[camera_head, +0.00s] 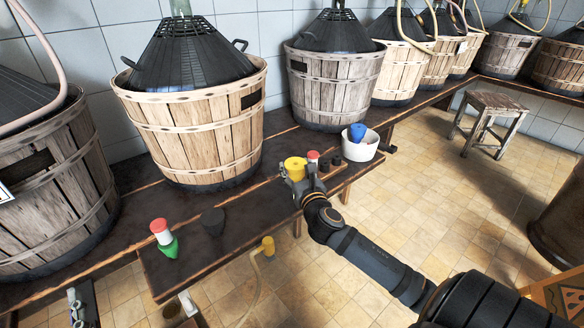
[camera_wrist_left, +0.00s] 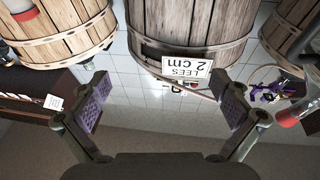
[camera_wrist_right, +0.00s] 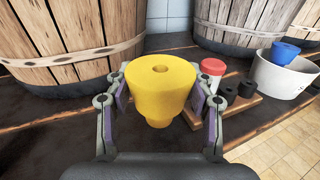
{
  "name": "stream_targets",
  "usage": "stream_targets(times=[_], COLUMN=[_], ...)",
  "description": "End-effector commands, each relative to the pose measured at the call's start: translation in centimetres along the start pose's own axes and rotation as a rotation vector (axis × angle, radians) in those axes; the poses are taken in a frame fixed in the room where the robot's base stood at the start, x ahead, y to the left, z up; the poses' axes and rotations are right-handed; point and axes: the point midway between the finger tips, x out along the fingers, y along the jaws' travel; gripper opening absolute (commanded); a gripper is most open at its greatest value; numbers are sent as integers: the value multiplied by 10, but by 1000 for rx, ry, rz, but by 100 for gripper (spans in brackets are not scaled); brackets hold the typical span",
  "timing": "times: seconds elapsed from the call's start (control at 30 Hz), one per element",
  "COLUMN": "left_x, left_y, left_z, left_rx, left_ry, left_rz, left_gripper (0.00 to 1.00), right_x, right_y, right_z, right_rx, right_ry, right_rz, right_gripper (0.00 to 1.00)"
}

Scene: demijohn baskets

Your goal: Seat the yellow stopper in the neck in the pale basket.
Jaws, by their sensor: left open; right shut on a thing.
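The yellow stopper (camera_head: 295,168) is between the fingers of my right gripper (camera_head: 297,182), over the bench. In the right wrist view the stopper (camera_wrist_right: 160,82) is upright, wide end up, with a small hole in its top. My right gripper (camera_wrist_right: 158,108) is shut on its sides. I cannot tell how far it is above the bench. The pale basket (camera_head: 205,135) stands to the left, with a dark ribbed cover and a greenish glass neck (camera_head: 181,7) cut off by the top edge. My left gripper (camera_head: 78,308) is low at the left; its wrist view shows it (camera_wrist_left: 160,110) open and empty.
A red-and-green piece (camera_head: 164,240) and dark stopper (camera_head: 213,221) stand nearer. Other baskets line the wall.

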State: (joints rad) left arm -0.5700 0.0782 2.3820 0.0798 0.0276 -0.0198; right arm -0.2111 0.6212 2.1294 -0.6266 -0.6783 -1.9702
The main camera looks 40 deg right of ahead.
Motion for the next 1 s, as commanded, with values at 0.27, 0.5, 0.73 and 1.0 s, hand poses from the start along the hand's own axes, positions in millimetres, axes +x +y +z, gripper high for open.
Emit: stream_targets(times=[0.27, 0.5, 0.73, 1.0], left_x=[-43, -112, -195, -232], left_y=[3, 12, 21, 16], left_z=[107, 180, 219, 191], left_rx=[-38, -72, -101, -70], left_ry=[-465, -847, -1228, -1539], left_rz=[3, 18, 42, 45], left_gripper=[100, 100, 100, 100], right_x=[-15, -30, -45, -75], right_y=[-6, -12, -18, -29], right_z=[17, 24, 32, 52], right_rx=[-5, -4, -5, -6], right_ry=[2, 1, 3, 5], right_rz=[0, 3, 0, 5], right_gripper=[23, 23, 23, 23])
